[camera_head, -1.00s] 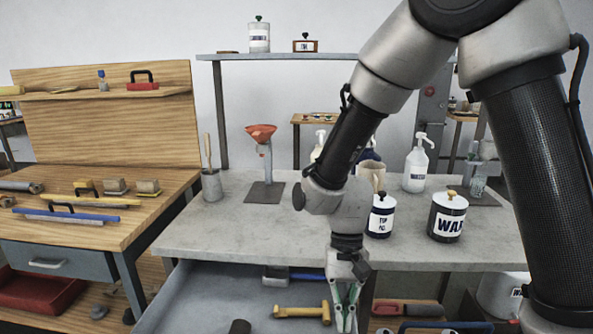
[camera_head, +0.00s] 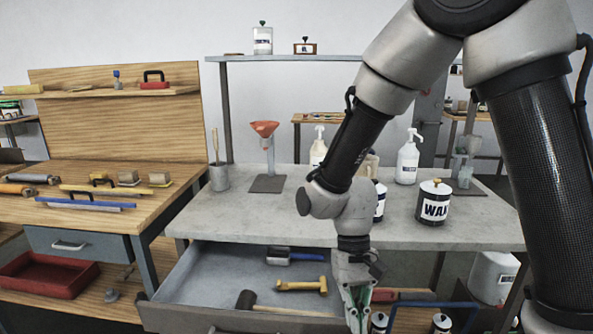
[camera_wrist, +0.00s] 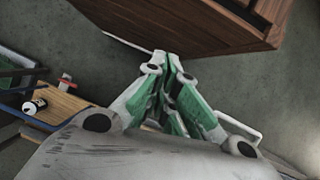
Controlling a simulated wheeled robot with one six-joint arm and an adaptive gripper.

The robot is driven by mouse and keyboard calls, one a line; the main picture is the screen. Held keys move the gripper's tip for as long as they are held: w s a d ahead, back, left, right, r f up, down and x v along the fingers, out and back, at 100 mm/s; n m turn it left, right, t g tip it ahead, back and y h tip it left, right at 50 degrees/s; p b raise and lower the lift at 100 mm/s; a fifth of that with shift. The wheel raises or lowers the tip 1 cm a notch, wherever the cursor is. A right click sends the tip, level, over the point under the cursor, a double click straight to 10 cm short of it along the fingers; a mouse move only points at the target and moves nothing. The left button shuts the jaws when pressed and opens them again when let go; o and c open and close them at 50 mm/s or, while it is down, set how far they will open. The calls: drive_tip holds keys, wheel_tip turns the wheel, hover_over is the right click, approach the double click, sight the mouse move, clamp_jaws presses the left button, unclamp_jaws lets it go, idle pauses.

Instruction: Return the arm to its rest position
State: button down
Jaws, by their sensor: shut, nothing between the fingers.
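My gripper (camera_head: 357,309) hangs fingers-down at the right end of the open drawer (camera_head: 215,272), in front of the grey table. Its green and grey fingers are closed together with nothing between them. The wrist view shows the same closed gripper (camera_wrist: 172,85) pointing toward the floor and a brown wooden body (camera_wrist: 190,25). My arm is bent, with the elbow high and the forearm slanting down over the table's right half. The forearm partly hides a white labelled jar (camera_head: 380,200).
The table (camera_head: 270,215) holds a WAX jar (camera_head: 434,203), a pump bottle (camera_head: 408,160) and an orange funnel (camera_head: 264,128) on a stand. The open drawer holds a yellow-handled tool (camera_head: 302,286), a mallet (camera_head: 247,300) and a brush (camera_head: 292,256). A wooden bench (camera_head: 120,215) stands left.

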drive_tip(key=s+d+r+m+t, duration=0.1)
drive_tip(key=s+d+r+t, duration=0.2)
drive_tip(key=d+r+t, duration=0.6)
drive_tip(key=d+r, duration=1.3)
drive_tip(key=d, duration=0.2)
drive_tip(key=shift+d+r+m+y, duration=0.25)
drive_tip(key=shift+d+m+y, duration=0.05)
drive_tip(key=shift+d, duration=0.05)
